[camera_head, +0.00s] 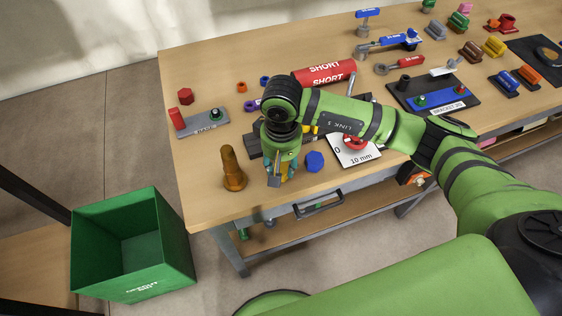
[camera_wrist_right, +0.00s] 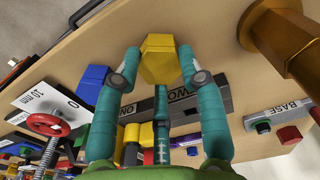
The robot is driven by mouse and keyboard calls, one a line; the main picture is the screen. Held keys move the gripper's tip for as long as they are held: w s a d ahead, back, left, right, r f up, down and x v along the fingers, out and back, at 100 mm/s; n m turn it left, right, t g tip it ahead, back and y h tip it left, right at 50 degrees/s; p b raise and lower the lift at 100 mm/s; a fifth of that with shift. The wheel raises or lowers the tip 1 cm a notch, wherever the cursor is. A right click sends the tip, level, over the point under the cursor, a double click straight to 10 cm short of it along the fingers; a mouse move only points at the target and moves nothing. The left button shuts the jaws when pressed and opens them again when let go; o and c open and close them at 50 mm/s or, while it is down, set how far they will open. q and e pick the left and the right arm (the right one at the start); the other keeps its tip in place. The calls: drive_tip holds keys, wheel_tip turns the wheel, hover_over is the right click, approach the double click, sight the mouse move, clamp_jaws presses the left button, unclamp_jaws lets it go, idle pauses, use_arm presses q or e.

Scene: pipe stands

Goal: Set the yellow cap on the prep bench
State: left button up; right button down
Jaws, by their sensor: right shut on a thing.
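In the head view my right gripper (camera_head: 279,176) points down over the near left part of the wood-topped bench (camera_head: 208,75). The cap is mostly hidden there by the fingers. I cannot tell whether the cap touches the bench top. My left gripper is not in view.
An amber bolt-like post (camera_head: 232,169) stands just left of the gripper, and a blue hexagonal cap (camera_head: 314,161) lies just right. A grey base plate (camera_head: 200,123) lies behind left. A green crate (camera_head: 172,238) stands on the floor. Bare wood lies along the bench's near left edge.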

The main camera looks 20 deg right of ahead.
sight(281, 168)
drive_tip(key=c, duration=0.7)
unclamp_jaws()
drive_tip(key=shift+c, duration=0.2)
drive_tip(key=shift+r, duration=0.1)
wheel_tip(281, 168, up, 12)
drive_tip(key=b, duration=0.3)
drive_tip(key=shift+s+b, duration=0.15)
drive_tip(key=shift+b, duration=0.2)
